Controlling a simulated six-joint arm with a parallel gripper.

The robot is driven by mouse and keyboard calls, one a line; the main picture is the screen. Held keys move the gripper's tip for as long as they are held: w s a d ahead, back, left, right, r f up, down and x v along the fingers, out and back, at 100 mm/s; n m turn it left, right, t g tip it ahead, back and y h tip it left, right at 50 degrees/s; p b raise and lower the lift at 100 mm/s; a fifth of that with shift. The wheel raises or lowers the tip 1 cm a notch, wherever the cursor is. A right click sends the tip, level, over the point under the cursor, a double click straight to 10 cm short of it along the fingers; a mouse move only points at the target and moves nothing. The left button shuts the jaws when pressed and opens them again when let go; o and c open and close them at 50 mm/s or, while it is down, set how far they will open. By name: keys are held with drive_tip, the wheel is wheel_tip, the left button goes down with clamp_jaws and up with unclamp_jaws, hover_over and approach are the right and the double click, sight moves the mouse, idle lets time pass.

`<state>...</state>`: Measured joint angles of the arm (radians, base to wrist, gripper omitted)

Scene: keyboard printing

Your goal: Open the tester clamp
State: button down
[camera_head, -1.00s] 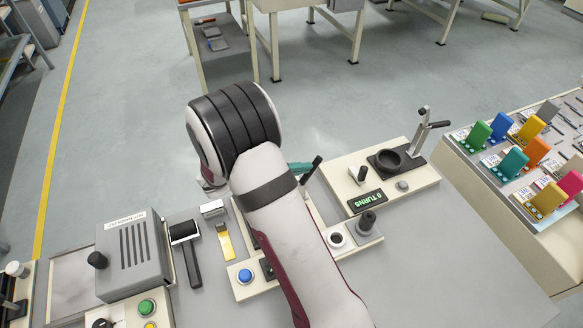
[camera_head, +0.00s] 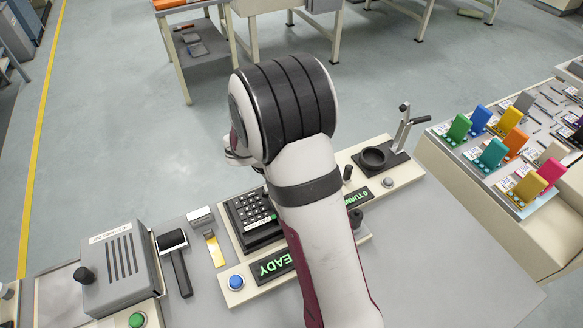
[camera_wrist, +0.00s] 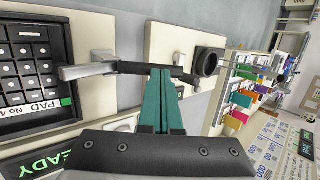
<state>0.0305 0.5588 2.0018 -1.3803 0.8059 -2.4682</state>
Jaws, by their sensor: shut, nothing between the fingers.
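The tester (camera_head: 232,260) has a keypad (camera_head: 253,213) on its cream base, with a green "READY" display partly behind my arm. In the wrist view the keypad (camera_wrist: 30,68) is at the left, and the tester clamp (camera_wrist: 90,71) has a metal arm reaching over its edge. The clamp's black handle (camera_wrist: 140,68) extends to the right. My gripper (camera_wrist: 163,72) is shut, its teal fingers together and empty, with the tips overlapping the handle in view. I cannot tell whether they touch it. The fingers are hidden behind my arm in the head view.
A second base with a black cup (camera_head: 374,158), an upright lever clamp (camera_head: 402,130) and a "TURNS" display is at the right. A grey box (camera_head: 125,270) and a black-handled tool (camera_head: 175,262) are at the left.

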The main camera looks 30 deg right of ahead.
drive_tip(key=shift+d+f, duration=0.55)
drive_tip(key=shift+d, duration=0.25)
drive_tip(key=shift+d+f, duration=0.55)
drive_tip(key=shift+d, duration=0.2)
drive_tip(key=shift+d+f, duration=0.35)
drive_tip(key=shift+f, duration=0.25)
drive_tip(key=shift+d+f, duration=0.3)
drive_tip(key=shift+f, duration=0.3)
drive_tip(key=shift+f, duration=0.1)
wheel_tip(320, 180, up, 14)
drive_tip(key=s+d, duration=0.2)
drive_tip(key=shift+s+d+f, duration=0.2)
drive_tip(key=shift+s+d, duration=0.1)
drive_tip(key=shift+s, duration=0.05)
